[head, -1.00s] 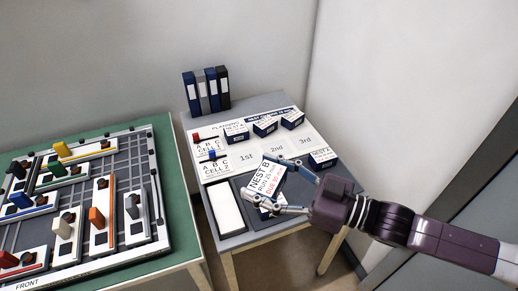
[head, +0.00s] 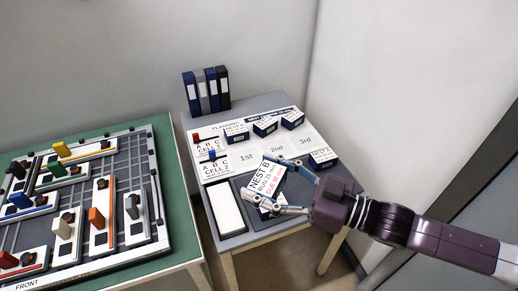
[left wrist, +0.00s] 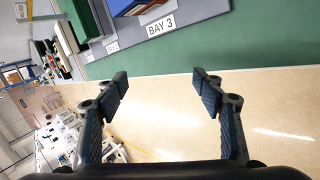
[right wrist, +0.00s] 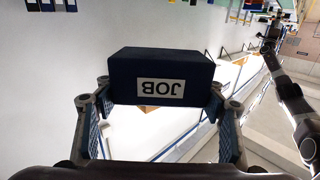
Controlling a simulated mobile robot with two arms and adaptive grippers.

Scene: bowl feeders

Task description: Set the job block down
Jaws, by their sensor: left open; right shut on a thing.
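The job block (head: 264,178) is a dark blue block with a white label that reads NEST B and a run time in the head view. My right gripper (head: 268,184) is shut on it, with one finger on each side. In the right wrist view the block (right wrist: 160,72) shows a small JOB label, upside down, between the fingers. The block is over the dark grey mat (head: 240,186) on the small table; I cannot tell whether it touches it. My left gripper (left wrist: 163,90) is open and empty in the left wrist view, away from the block.
A white planning board (head: 246,161) has spaces marked 1st, 2nd and 3rd, which look bare. Several labelled blocks (head: 266,127) stand at its back, one (head: 322,158) at its right. A white pad (head: 225,208) lies left of the mat. Binders (head: 206,90) stand behind.

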